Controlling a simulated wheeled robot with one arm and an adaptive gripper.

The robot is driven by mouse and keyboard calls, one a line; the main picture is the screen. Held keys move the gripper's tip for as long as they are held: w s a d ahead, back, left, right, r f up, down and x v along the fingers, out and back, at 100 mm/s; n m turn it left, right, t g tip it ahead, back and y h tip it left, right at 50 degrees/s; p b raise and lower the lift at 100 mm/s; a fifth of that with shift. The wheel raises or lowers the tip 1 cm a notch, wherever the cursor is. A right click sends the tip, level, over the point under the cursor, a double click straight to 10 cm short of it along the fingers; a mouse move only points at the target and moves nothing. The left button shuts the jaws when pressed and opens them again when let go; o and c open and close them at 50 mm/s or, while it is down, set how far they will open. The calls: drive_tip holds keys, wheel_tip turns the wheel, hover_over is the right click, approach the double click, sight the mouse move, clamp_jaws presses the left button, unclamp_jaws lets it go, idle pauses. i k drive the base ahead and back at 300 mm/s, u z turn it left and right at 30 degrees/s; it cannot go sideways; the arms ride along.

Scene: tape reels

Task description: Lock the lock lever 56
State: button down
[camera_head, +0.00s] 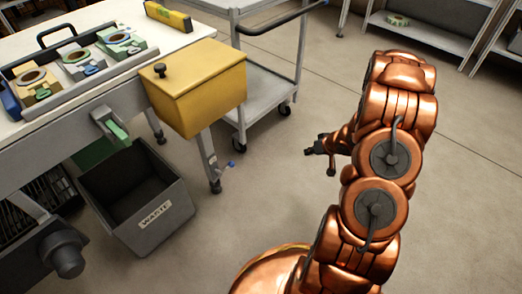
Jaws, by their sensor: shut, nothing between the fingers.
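Several lever-like parts show, but no number 56 is readable, so I cannot tell which is the lock lever 56. Three reel units sit in a tray (70,88) on the table: a yellow one (38,82), a whitish one with a blue-green part (80,60) and a green one (120,40). A green lever (116,130) juts from a grey bracket on the table's front edge. A small blue lever-like part (229,164) is low on the table leg. My gripper (318,149) is shut and empty over open floor, right of the table, touching nothing.
A yellow box with a black knob (197,85) hangs at the table's right end. A grey waste bin (140,200) stands on the floor below. A grey cart (262,95) is behind, with shelves (430,35) at the back right. The floor between table and arm is clear.

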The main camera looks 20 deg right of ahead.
sight(231, 164)
drive_tip(key=z, duration=1.45)
drive_tip(key=i, duration=0.45)
drive_tip(key=u, duration=2.4)
